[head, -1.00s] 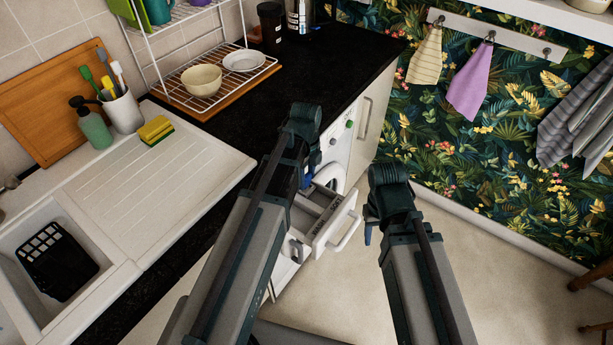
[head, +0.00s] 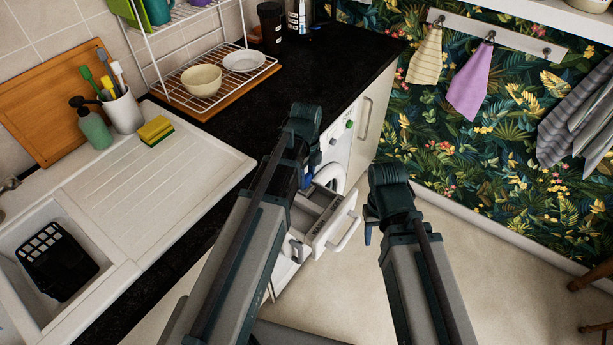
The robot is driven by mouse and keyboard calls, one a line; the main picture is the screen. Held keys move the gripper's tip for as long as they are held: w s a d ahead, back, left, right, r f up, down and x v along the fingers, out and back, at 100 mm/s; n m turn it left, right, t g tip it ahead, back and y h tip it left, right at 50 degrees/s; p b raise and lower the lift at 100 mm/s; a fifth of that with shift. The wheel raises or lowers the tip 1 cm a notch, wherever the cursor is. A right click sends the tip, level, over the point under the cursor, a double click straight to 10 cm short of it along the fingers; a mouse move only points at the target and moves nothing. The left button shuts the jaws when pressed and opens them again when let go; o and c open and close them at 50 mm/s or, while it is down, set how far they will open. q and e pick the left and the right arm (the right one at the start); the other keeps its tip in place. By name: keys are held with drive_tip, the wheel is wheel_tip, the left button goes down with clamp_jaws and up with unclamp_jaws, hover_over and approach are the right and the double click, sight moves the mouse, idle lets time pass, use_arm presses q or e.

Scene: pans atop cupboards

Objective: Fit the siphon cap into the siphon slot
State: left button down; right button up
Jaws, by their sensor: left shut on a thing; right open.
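The white washing machine drawer (head: 338,222) is pulled open below the worktop. Its compartments show in part; the siphon slot cannot be made out. My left gripper (head: 308,180) is at the upper left end of the open drawer, with its blue fingertips partly behind its own wrist. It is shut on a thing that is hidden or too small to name. I cannot make out the siphon cap as a separate thing. My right gripper (head: 368,234) is open, to the right of the drawer and apart from it, its fingers pointing down.
The washing machine (head: 340,143) stands under the black worktop (head: 335,75). A white sink unit (head: 165,190) with a yellow sponge (head: 156,130) is at left. A dish rack (head: 215,80) stands at the back. The floor (head: 510,270) at right is mostly clear.

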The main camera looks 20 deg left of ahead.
sight(306, 176)
use_arm(q)
drive_tip(key=shift+f+b, duration=1.1)
drive_tip(key=shift+c, duration=1.3)
unclamp_jaws()
drive_tip(key=shift+r, duration=0.15)
wheel_tip(306, 176, up, 14)
drive_tip(key=p, duration=1.4)
drive_tip(key=shift+f, duration=0.2)
